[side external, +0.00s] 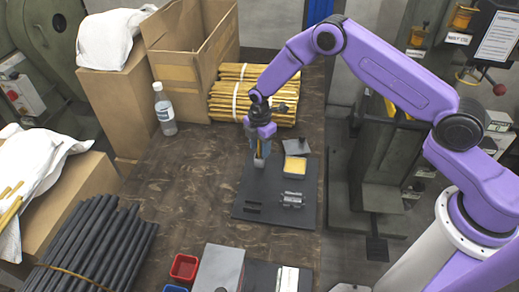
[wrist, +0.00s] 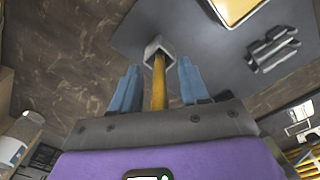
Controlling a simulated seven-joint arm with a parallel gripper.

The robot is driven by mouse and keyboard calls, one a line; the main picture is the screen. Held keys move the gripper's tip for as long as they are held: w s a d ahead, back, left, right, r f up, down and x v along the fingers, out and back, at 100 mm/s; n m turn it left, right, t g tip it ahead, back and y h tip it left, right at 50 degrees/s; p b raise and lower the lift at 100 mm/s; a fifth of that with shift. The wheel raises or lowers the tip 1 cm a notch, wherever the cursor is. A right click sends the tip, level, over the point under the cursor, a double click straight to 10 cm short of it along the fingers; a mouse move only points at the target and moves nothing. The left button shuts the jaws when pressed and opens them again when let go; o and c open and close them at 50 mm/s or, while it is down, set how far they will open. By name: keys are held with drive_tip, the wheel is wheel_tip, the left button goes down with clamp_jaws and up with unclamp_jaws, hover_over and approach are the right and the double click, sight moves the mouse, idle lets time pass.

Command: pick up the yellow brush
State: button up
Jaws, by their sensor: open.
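The yellow brush (side external: 261,146) stands upright in a small grey square holder (side external: 259,162) on the dark mat. In the wrist view its yellow handle (wrist: 159,85) runs between my two blue fingers, with the holder (wrist: 158,47) around its far end. The brush's lower end is hidden inside the holder. My gripper (side external: 257,142) is above the holder, pointing down. In the wrist view my gripper (wrist: 160,66) is open, with a gap visible between each finger and the handle.
A yellow-topped block (side external: 295,166), a grey plate (side external: 297,146) and a metal fixture (side external: 291,198) share the dark mat (side external: 262,213). Bundled yellow rods (side external: 240,98) lie behind. A bottle (side external: 164,110) stands at left. Red bin (side external: 184,267) and black rods (side external: 95,245) are in front.

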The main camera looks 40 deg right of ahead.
drive_tip(key=shift+f, duration=0.1)
drive_tip(key=shift+c, duration=0.3)
clamp_jaws()
drive_tip(key=shift+r, duration=0.45)
drive_tip(key=r, duration=0.3)
drive_tip(key=shift+s, duration=0.2)
drive_tip(key=s+d+r, duration=0.3)
drive_tip(key=s+r, duration=0.6)
drive_tip(key=s, duration=0.4)
drive_tip(key=shift+d, duration=0.2)
